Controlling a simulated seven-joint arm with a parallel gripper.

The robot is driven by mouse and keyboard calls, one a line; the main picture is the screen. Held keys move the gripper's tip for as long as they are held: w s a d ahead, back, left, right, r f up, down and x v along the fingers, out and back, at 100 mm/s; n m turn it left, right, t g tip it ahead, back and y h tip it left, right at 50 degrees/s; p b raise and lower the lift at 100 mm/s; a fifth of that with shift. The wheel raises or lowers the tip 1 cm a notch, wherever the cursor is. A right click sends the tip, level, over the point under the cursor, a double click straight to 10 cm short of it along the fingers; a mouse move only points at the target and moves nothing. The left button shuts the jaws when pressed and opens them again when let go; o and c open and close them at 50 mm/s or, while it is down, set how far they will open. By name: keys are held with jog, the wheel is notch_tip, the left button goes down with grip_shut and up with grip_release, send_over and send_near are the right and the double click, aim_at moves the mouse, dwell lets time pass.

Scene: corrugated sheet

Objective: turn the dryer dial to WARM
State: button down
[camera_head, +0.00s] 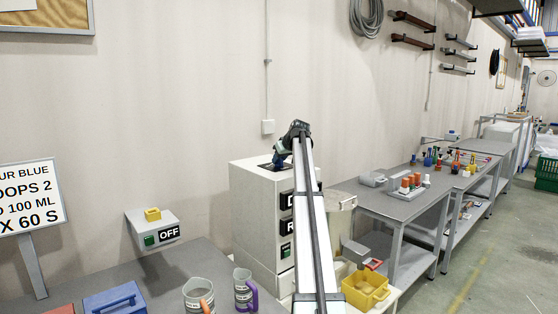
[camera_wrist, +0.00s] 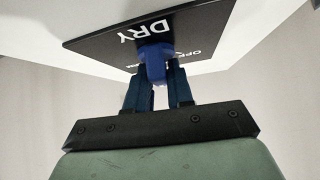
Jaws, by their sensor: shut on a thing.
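The dryer is a white cabinet (camera_head: 255,205) standing past the end of the grey bench in the head view. A dark label plate lies on its top, under my gripper (camera_head: 280,158). In the wrist view the black plate (camera_wrist: 205,38) reads DRY, with a second, partly hidden word beginning with O. The blue dial (camera_wrist: 153,58) stands out from this plate, between the fingers of my gripper (camera_wrist: 157,78). The gripper is shut on the dial. My arm hides part of the dryer's front labels.
A sign (camera_head: 28,195), blue box (camera_head: 115,299) and jugs (camera_head: 198,296) are on the near bench. A yellow bin (camera_head: 366,290) sits right of my arm.

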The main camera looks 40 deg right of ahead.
jog(key=m+g+h, duration=0.1)
jog(key=m+h, duration=0.2)
jog(key=m, duration=0.1)
jog(key=shift+m+g+h, duration=0.8)
jog(key=shift+m+h, duration=0.3)
jog(key=shift+m, duration=0.6)
jog(key=c, duration=1.1)
grip_release()
jog(key=v, duration=1.3)
jog(key=shift+s+a+r, duration=0.1)
jog(key=shift+a+r, duration=0.15)
jog(key=shift+a, duration=0.1)
